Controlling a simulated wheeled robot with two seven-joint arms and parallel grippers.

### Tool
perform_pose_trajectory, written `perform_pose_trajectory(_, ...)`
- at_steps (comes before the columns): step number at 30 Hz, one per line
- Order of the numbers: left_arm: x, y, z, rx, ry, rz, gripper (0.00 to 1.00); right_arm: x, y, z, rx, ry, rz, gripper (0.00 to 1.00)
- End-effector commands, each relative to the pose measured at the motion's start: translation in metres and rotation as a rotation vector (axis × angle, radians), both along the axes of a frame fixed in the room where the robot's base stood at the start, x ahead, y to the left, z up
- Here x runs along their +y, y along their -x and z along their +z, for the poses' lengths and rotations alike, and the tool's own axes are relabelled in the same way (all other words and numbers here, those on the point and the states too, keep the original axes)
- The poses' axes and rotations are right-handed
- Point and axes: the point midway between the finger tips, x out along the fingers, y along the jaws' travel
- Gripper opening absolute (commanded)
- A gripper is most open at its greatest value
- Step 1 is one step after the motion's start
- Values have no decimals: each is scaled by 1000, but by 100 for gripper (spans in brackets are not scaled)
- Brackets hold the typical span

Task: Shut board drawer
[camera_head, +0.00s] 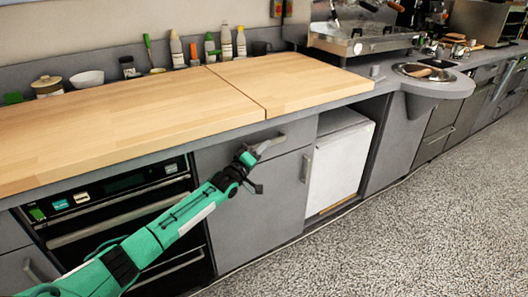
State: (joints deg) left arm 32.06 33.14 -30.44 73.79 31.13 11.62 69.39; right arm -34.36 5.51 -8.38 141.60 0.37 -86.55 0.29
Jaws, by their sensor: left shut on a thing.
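The board drawer is hard to single out; a grey front (288,138) below the wooden worktop (150,118) carries a short metal handle (273,142). The front looks about flush with the cabinet, though I cannot tell for certain. My left gripper (259,151), on the green arm, is at the handle's left end and appears shut on it. The fingers and arm hide part of the handle and the front. My right gripper is not in view.
An oven (110,187) sits left of the grey cabinet door (265,208). A white appliance (340,160) stands in the open bay at the right. Bottles (226,42) and bowls line the back of the worktop. The speckled floor (430,215) is clear.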

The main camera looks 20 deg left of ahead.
Motion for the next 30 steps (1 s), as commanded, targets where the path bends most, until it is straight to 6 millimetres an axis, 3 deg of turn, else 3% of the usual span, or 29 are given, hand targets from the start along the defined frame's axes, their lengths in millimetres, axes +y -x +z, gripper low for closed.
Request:
perform_pose_trajectory(6,0,0,0,2,-1,0,0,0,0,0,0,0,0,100)
perform_pose_trajectory(7,0,0,-1,2,-1,0,17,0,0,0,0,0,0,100)
perform_pose_trajectory(10,0,0,-1,1,0,0,35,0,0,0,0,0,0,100)
perform_pose_trajectory(22,1,6,-2,2,0,0,35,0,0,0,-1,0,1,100)
perform_pose_trajectory(30,12,41,-11,4,0,0,35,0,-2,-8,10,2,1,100)
